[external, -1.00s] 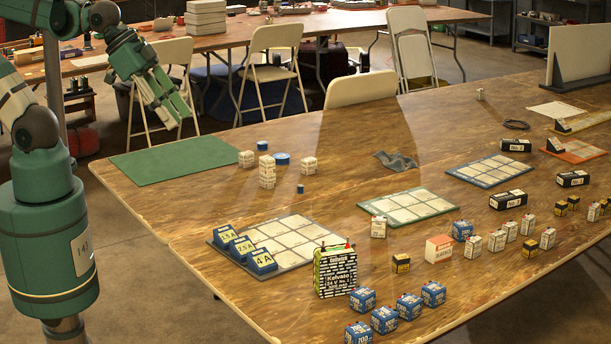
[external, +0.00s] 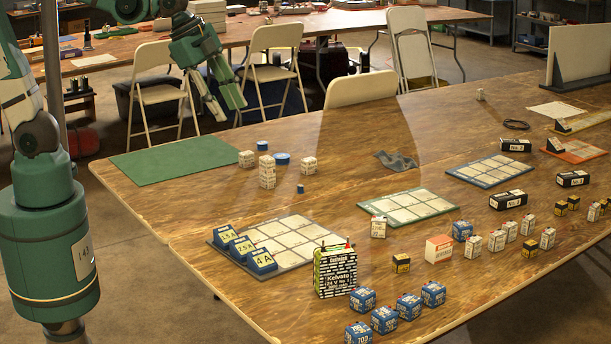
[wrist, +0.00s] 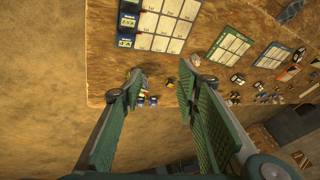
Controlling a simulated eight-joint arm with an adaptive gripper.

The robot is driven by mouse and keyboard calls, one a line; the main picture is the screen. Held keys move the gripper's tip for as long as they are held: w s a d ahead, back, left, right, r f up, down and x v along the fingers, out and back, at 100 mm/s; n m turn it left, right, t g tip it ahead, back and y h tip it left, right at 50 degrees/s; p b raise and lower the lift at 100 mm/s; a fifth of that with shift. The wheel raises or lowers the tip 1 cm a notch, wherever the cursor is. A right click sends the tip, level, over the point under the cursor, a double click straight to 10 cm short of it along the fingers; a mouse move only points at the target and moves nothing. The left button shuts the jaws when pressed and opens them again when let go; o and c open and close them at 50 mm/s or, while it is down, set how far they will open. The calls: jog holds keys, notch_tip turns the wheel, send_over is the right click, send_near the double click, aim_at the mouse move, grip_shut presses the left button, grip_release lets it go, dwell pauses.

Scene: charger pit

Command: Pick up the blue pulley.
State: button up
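A flat blue disc (external: 282,158), which looks like the blue pulley, lies on the wooden table among white labelled blocks. Two smaller blue round pieces are near it: one at the back (external: 262,146) and one in front (external: 300,188). I cannot make out a groove on any of them. My gripper (external: 226,106) is in the air above the table's far edge, up and to the left of the disc. In the wrist view my gripper (wrist: 158,88) has its fingers apart with nothing between them. I cannot find the blue disc in the wrist view.
A stack of white blocks (external: 267,172) stands close in front of the disc, with single blocks (external: 309,165) either side. A green mat (external: 175,158) lies left. A grey gridded board (external: 285,238) and a battery box (external: 335,270) stand nearer. Chairs (external: 270,75) line the far edge.

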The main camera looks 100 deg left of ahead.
jog(key=w+a+f+m+g, duration=0.1)
jog(key=w+a+f+m, duration=0.25)
jog(key=w+a, duration=0.4)
jog(key=m+g+h+b, duration=0.1)
jog(key=m+g+b, duration=0.3)
jog(key=m, duration=0.7)
send_near(301, 185)
jog(key=shift+w+d+f+n, duration=0.1)
jog(key=shift+d+f+n, duration=0.15)
jog(key=shift+d, duration=0.2)
jog(key=shift+a+f, duration=0.25)
jog(key=shift+f, duration=1.3)
